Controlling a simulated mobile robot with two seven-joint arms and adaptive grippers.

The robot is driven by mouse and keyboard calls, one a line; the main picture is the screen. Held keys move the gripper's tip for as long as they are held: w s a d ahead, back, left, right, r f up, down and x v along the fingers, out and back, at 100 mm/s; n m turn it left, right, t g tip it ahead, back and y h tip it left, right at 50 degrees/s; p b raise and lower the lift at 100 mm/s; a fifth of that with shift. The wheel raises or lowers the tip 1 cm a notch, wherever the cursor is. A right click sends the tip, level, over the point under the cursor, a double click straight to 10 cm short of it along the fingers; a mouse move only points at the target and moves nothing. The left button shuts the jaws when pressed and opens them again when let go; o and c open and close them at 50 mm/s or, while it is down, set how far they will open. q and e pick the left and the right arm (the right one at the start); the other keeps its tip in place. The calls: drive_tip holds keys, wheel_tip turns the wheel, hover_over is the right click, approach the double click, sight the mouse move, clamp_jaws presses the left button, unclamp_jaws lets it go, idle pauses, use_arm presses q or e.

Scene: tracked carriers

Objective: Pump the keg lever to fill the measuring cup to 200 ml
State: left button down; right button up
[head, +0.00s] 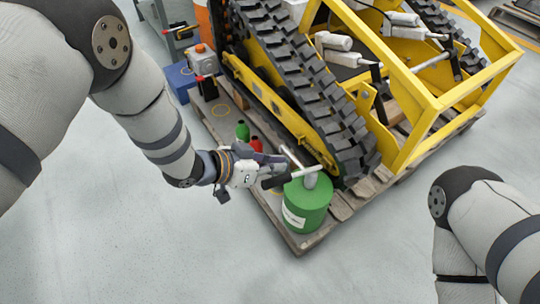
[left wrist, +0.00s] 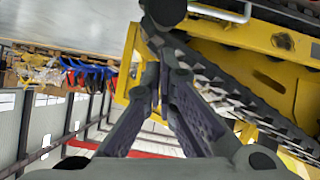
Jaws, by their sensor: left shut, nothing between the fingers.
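The green keg (head: 303,207) with a white label stands upright at the near corner of the pallet. A metal lever (head: 304,173) with a dark grip (head: 274,182) lies across its top, the grip pointing left. My left gripper (head: 262,172) is right by the grip; I cannot tell whether they touch. In the left wrist view its fingers (left wrist: 158,34) are shut with nothing between them, and a dark round end shows just beyond the tips. I cannot make out the measuring cup. My right arm shows at the lower right, but its gripper is out of view.
A black-tracked carrier with a yellow frame (head: 408,85) stands on the wooden pallet (head: 343,206) close behind the keg. A green bottle (head: 243,131) and a red one (head: 256,145) stand beyond my left gripper. The grey floor in front is clear.

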sight(278, 177)
use_arm(q)
drive_tip(key=shift+s+f, duration=0.2)
drive_tip(key=shift+f, duration=0.25)
drive_tip(key=shift+s+a+f+t+h+b, duration=0.15)
drive_tip(key=shift+a+f+h+b, duration=0.1)
drive_tip(key=shift+f+b, duration=0.15)
drive_tip(key=shift+s+a+f+t+h+b, duration=0.2)
drive_tip(key=shift+f+b, duration=0.1)
drive_tip(key=shift+f, duration=0.2)
drive_tip(key=shift+s+a+f+t+h+b, duration=0.15)
drive_tip(key=shift+f+h+b, duration=0.1)
drive_tip(key=shift+f+b, duration=0.15)
wheel_tip(278, 177, down, 8)
drive_tip(key=s+a+t+h+b, duration=0.1)
drive_tip(key=t+h+b, duration=0.1)
drive_tip(key=b, duration=0.4)
drive_tip(key=shift+a+r+h+b, duration=0.15)
drive_tip(key=shift+a+h+b, duration=0.15)
drive_tip(key=shift+h, duration=0.2)
use_arm(e)
wheel_tip(278, 177, down, 7)
drive_tip(key=s+g, duration=0.1)
drive_tip(key=s, duration=0.1)
drive_tip(key=shift+s, duration=0.25)
use_arm(q)
drive_tip(key=shift+s, duration=0.15)
use_arm(e)
drive_tip(key=shift+a+f, duration=0.1)
